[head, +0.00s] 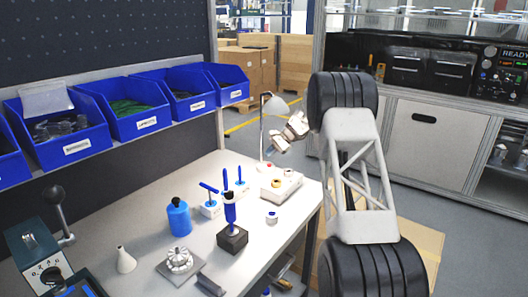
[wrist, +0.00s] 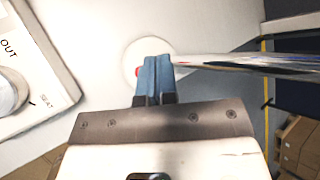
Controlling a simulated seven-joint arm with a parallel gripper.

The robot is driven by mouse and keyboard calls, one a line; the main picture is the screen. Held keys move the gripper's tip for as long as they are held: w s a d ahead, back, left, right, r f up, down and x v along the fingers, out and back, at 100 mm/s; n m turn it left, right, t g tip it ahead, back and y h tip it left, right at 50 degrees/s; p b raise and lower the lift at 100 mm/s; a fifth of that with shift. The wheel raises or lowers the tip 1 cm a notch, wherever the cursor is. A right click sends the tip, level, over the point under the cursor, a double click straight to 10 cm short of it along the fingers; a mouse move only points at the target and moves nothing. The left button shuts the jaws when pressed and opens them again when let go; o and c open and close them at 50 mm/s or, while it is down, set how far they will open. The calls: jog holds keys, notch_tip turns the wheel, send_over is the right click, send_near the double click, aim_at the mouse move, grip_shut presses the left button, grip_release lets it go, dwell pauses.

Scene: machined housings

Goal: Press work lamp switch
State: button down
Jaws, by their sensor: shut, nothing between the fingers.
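The work lamp stands at the back of the bench, with a pale dome shade (head: 276,105) on a thin upright pole (head: 262,132). In the wrist view its shiny pole (wrist: 240,63) runs off to the right from a round white base (wrist: 133,54). A red switch (wrist: 138,72) shows on that base, partly hidden by my fingers. My gripper (wrist: 153,58) is shut and empty, its blue fingertips overlapping the base just beside the red spot; whether they touch it I cannot tell. In the head view my gripper (head: 271,152) points down beside the pole.
Blue-handled tools, a blue bottle (head: 178,218), a dark block (head: 232,238) and a white cone (head: 125,260) stand nearer. Blue bins (head: 140,122) line the shelf.

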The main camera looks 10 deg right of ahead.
aim_at(270, 165)
jog(key=shift+r, duration=1.35)
jog(key=shift+s+d+r, duration=0.1)
jog(key=shift+s+r, duration=0.05)
jog(key=s+d+r+n+g+h, duration=0.1)
jog(key=s+d+r+n, duration=0.25)
jog(key=s, duration=0.35)
jog(key=s+d+r+n+g+h, duration=0.1)
jog(key=s+d+r+n+h, duration=0.1)
jog(key=s+r, duration=0.4)
jog(key=s+a+r+n+h, duration=0.1)
jog(key=s+a+r, duration=0.15)
jog(key=s, duration=0.55)
jog(key=s+a+r+h, duration=0.1)
jog(key=s+r, duration=0.3)
jog(key=s, duration=0.4)
jog(key=s+a+r+n, duration=0.1)
jog(key=s+a+r, duration=0.15)
jog(key=s, duration=0.55)
jog(key=s+a+r+t+h, duration=0.2)
jog(key=s+h, duration=0.1)
jog(key=s, duration=1.8)
jog(key=s+f+n+t, duration=0.1)
jog(key=s+f, duration=0.2)
jog(key=s, duration=0.7)
jog(key=s+f+n+t+h, duration=0.1)
jog(key=s+f, duration=0.2)
jog(key=s, duration=0.6)
jog(key=shift+s+a, duration=0.25)
jog(key=shift+s, duration=0.15)
